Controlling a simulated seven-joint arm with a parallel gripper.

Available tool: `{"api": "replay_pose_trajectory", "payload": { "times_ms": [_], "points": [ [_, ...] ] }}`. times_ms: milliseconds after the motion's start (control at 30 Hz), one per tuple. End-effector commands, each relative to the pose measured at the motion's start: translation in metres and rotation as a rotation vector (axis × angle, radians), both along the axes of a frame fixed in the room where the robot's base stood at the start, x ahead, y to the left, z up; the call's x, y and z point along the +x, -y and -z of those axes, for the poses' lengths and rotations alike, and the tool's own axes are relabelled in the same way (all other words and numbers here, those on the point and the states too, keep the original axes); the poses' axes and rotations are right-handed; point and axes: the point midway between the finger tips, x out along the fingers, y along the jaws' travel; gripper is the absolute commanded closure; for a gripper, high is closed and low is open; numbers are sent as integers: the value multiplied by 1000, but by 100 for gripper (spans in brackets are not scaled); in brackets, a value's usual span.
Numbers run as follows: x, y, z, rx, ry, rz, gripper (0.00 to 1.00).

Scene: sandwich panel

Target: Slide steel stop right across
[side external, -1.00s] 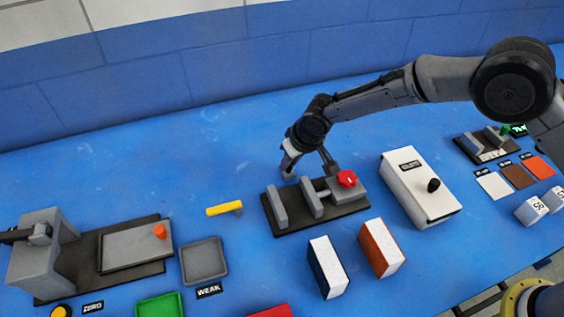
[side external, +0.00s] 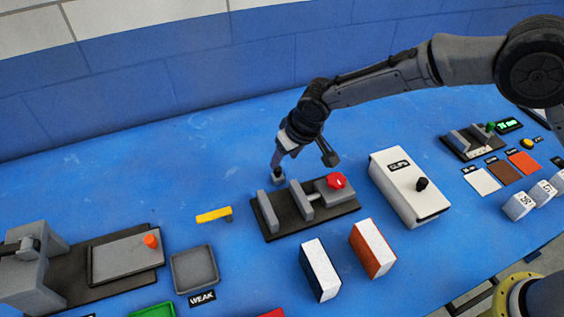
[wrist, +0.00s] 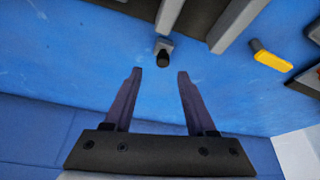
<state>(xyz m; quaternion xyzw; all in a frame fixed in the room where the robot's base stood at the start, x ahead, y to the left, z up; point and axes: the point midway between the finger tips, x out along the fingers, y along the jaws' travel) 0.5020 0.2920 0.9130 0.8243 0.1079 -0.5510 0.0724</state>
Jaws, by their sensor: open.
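A dark base plate (side external: 338,212) carries two upright grey plates and a grey block with a red knob (side external: 336,181). The plate between the outer plate (side external: 265,212) and the block is likely the steel stop (side external: 299,200). In the wrist view a grey bar (wrist: 169,14) with a small black-ended post (wrist: 163,50) juts from the base, ahead of the gap between my fingers; it may be the stop's handle. My gripper (side external: 302,165) is open above and behind the base's back edge.
A yellow handle (side external: 213,215) lies left of the base. A white box with a black knob (side external: 421,184) stands to the right. A blue-white block (side external: 320,269) and an orange-white block (side external: 372,248) stand in front. Blue table (side external: 130,180) behind is clear.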

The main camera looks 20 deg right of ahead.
Motion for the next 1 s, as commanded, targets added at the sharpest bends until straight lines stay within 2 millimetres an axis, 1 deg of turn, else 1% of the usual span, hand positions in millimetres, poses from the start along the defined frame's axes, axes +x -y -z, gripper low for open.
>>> {"api": "replay_pose_trajectory", "payload": {
  "times_ms": [33, 200, 300, 400, 600, 1000],
  "points": [
    [-4, 1, -13, 2, 3, 0, 44],
    [-17, 5, -46, 1, 3, 0, 44],
    [-24, 7, -60, 1, 2, 1, 44],
    [-28, 8, -71, 1, 1, 1, 44],
    [-32, 9, -79, -2, -1, 1, 44],
    [-32, 9, -80, -2, -1, 1, 44]
  ]
}}
